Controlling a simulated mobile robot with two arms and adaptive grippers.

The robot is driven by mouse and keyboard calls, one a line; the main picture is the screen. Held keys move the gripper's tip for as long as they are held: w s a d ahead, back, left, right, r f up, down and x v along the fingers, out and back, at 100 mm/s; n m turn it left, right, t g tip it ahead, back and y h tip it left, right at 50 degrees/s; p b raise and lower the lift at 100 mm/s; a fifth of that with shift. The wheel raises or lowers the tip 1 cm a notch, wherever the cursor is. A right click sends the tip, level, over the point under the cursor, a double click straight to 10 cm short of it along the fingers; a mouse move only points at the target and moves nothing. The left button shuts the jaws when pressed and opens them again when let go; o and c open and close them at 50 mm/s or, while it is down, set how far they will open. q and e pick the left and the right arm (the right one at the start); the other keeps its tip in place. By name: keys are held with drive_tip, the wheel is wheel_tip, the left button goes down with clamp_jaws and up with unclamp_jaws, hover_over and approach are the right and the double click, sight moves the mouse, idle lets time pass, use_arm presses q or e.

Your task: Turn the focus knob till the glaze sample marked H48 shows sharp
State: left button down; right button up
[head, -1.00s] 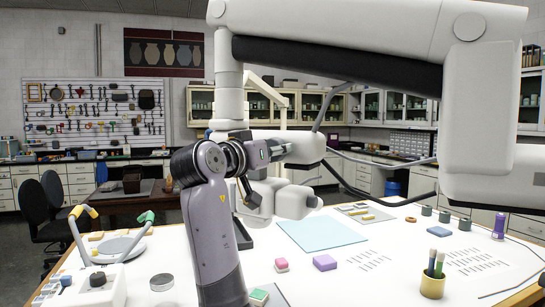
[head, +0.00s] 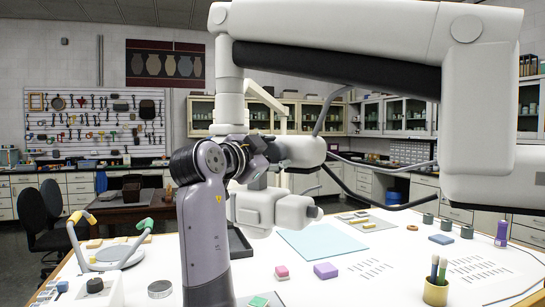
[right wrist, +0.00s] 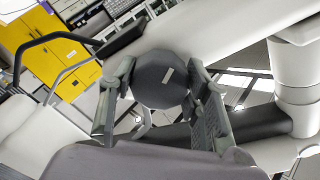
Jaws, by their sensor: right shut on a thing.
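The focus knob (right wrist: 160,82) is a dark grey round knob with a small pale mark, on a large white overhead instrument. My right gripper (right wrist: 160,72) has one finger on each side of it and is shut on it in the right wrist view. The instrument's lower head (head: 270,207) hangs over the table. I cannot make out a sample marked H48. My left gripper is not in view.
The white table (head: 400,270) carries a pale blue mat (head: 322,240), pink (head: 282,273) and purple (head: 326,271) blocks, a yellow brush cup (head: 436,292) and several small grey pots. The instrument's thick white arm (head: 350,30) spans the top.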

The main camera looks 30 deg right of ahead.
drive_tip(key=shift+f+m, duration=0.2)
drive_tip(key=shift+m, duration=1.3)
drive_tip(key=o, duration=1.2)
drive_tip(key=shift+r, duration=0.1)
drive_tip(key=shift+c, duration=0.2)
drive_tip(key=shift+s+a, duration=0.1)
drive_tip(key=shift+a, duration=0.15)
drive_tip(key=v, duration=0.7)
